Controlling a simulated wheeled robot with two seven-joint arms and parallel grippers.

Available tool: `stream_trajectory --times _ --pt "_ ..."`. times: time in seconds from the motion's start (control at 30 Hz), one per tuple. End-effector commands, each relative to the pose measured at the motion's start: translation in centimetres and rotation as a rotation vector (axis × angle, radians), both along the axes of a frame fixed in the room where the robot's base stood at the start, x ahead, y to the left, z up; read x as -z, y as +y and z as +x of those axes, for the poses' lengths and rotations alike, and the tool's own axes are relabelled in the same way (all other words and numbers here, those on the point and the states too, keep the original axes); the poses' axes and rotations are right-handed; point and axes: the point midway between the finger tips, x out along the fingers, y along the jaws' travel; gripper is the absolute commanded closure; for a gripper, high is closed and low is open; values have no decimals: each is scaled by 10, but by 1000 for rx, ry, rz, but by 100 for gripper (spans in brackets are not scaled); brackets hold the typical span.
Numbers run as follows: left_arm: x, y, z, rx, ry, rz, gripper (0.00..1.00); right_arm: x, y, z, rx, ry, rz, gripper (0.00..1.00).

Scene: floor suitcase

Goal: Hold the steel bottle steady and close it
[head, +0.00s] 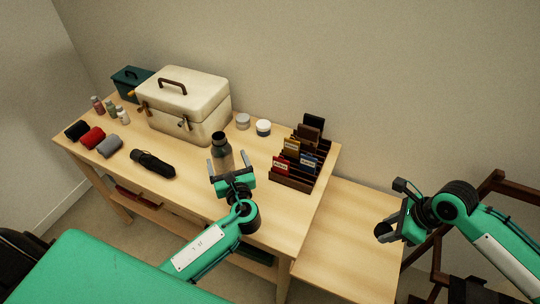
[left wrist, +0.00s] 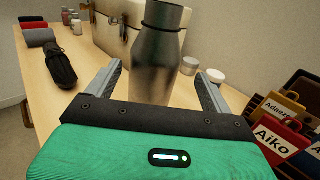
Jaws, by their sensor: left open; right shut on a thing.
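The steel bottle (head: 223,158) stands upright on the wooden table. Its grey metal body also shows in the left wrist view (left wrist: 158,65), with a dark band at the neck and the top cut off. My left gripper (head: 229,164) is open, its fingers on either side of the bottle with gaps between them and the steel. My right gripper (head: 381,232) is away to the right, beyond the table's end and apart from the bottle. It is shut on a small dark thing that is mostly hidden and too small to identify.
A cream case (head: 185,92) stands behind the bottle, with two round jars (head: 263,127) to its right. A dark rack (head: 291,182) with name-tagged cards stands right of the bottle. A black umbrella (head: 153,164) and rolled cloths (head: 92,138) lie left. A lower side table (head: 345,235) is bare.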

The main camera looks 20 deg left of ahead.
Motion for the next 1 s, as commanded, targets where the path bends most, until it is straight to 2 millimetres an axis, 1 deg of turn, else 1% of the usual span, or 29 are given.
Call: stream_trajectory --times 0.1,0.47,0.7,0.8,1.0 --pt "0 6 7 1 -1 -1 16 -2 0 0 0 0 0 81" --pt "0 9 9 0 0 -1 16 -2 0 0 0 0 0 81" --pt "5 36 30 -1 -1 1 16 -11 0 0 0 0 0 81" --pt "6 43 38 -1 -1 -1 16 -12 0 0 0 0 0 81" --pt "8 46 42 1 1 -2 16 -12 0 0 0 0 0 81"
